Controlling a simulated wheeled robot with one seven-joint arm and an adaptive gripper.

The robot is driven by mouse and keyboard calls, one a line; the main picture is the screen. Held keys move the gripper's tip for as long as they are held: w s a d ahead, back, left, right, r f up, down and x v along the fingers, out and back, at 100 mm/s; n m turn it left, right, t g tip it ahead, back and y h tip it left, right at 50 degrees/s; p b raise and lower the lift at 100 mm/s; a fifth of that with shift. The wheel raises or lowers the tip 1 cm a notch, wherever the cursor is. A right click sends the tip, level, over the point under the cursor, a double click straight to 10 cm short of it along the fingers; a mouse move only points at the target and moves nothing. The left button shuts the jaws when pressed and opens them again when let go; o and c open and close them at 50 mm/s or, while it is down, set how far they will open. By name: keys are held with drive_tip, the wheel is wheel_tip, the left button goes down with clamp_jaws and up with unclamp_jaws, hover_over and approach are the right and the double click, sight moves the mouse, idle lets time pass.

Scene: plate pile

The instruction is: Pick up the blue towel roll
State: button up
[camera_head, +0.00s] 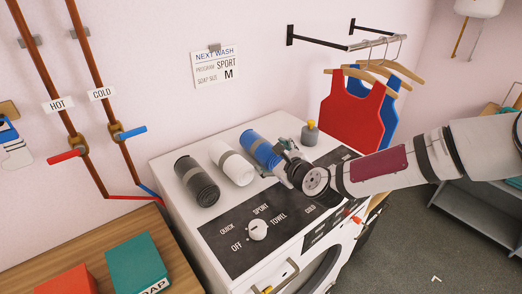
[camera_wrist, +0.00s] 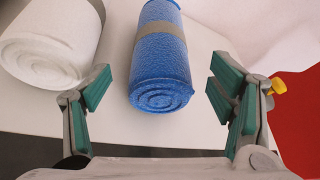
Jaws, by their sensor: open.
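The blue towel roll (camera_head: 258,147) lies on top of the white washing machine, the rightmost of three rolls, with a grey band around it. In the wrist view the blue towel roll (camera_wrist: 162,65) lies ahead, its spiral end facing me, between the lines of my open fingers. My gripper (camera_head: 285,153) is at the near end of the roll in the head view and hides part of it. In the wrist view my gripper (camera_wrist: 160,92) is open, with green pads either side of the roll and visible gaps on both sides; it holds nothing.
A white roll (camera_head: 232,163) lies left of the blue one, close to my left finger in the wrist view, and a dark grey roll (camera_head: 196,181) lies farther left. A grey bottle with a yellow top (camera_head: 310,133) stands to the right. The control panel (camera_head: 262,232) slopes along the front.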

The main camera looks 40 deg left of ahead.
sight(266, 152)
drive_tip(key=shift+p+x, duration=0.35)
drive_tip(key=shift+x, duration=2.6)
drive_tip(key=shift+w+d+f, duration=0.1)
drive_tip(key=shift+d+f, duration=0.05)
drive_tip(key=c, duration=1.4)
